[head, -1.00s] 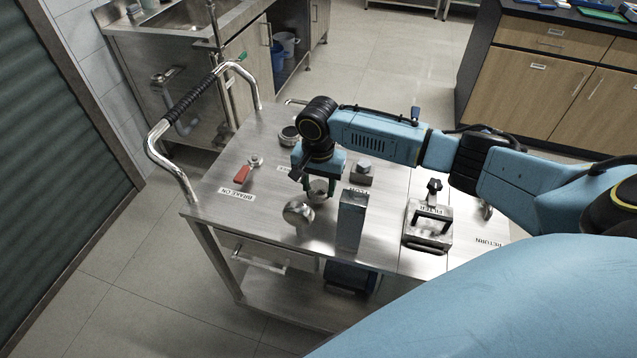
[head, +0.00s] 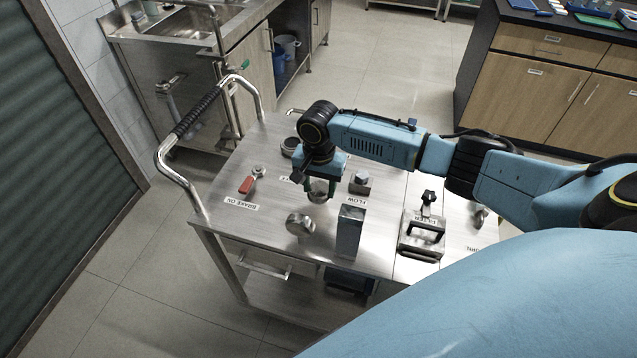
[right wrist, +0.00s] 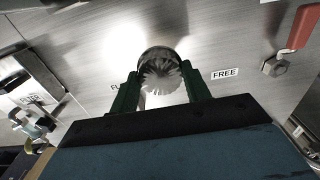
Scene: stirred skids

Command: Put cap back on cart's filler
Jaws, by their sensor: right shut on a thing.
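My right gripper (head: 318,192) is shut on a round, ribbed silver cap (right wrist: 161,78), held between its green fingers above the steel cart top (head: 262,222). The cap also shows under the gripper in the head view (head: 319,189). Whether it touches anything below is hidden. A tilted silver disc-like fitting (head: 300,224) stands on the cart just in front of the gripper. A short cylinder with a dark top (head: 291,147) stands behind it, partly beside the wrist. I cannot tell which fitting is the filler. My left gripper is out of view.
A rectangular metal post (head: 350,232) stands right of the disc. A square-topped fitting (head: 360,182), a filter block with a handle (head: 421,240) and a red brake lever (head: 247,185) also rise from the top. The cart's handle (head: 200,112) is at left.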

